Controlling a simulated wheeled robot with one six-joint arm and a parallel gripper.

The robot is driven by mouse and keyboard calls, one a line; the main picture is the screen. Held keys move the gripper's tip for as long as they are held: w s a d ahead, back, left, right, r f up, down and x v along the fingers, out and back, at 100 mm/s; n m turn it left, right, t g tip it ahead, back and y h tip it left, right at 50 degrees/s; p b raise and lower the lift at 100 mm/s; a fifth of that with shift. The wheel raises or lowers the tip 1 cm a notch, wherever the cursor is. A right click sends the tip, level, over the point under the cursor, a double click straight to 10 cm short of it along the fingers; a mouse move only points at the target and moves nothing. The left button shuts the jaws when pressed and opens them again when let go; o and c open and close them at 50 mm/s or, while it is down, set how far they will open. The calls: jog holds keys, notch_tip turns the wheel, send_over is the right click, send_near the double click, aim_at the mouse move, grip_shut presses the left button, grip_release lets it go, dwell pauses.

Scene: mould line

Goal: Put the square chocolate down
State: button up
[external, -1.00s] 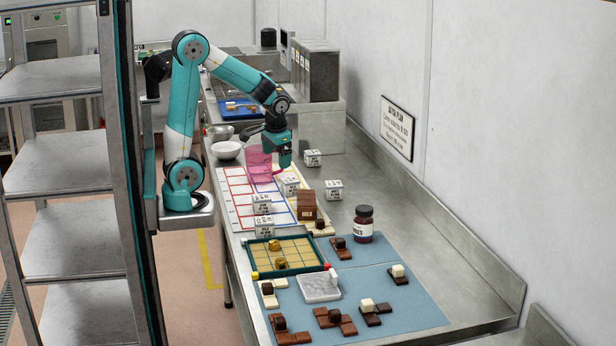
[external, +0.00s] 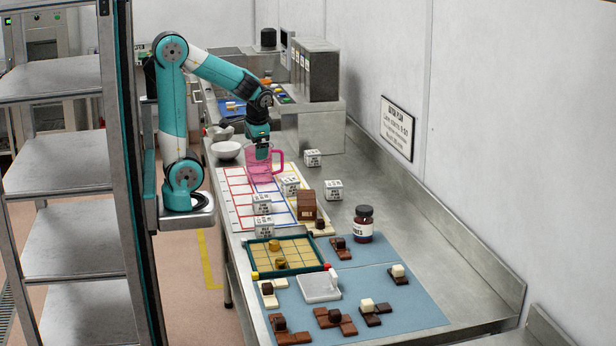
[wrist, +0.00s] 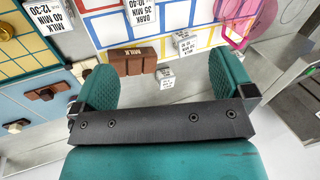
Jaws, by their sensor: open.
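My gripper (external: 260,146) is open, above or beside the pink jug (external: 258,164). In the wrist view my gripper (wrist: 165,78) has its two teal fingers wide apart with no chocolate between them. Several chocolate pieces lie on the blue mat, including a dark square one (external: 268,288) at its left and another (external: 340,243) near the jar. I cannot tell which is the square chocolate of the task.
A green-rimmed tray (external: 250,262) with a grid holds gold pieces. Small labelled cubes (external: 312,158) stand around the coloured grid sheet (external: 236,187). The bench's right side is bare.

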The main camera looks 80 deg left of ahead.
jog(key=w+d+f+m, duration=0.2)
jog(key=w+d+m, duration=0.5)
jog(key=w+m, duration=0.25)
jog(key=m, duration=1)
send_near(320, 221)
jog(key=shift+y, duration=0.3)
jog(key=x, duration=0.4)
jog(key=shift+d+f, duration=0.1)
jog(key=shift+f, duration=0.2)
jog(key=shift+p+x, duration=0.85)
jog(key=shift+x, duration=2.2)
jog(key=c, duration=1)
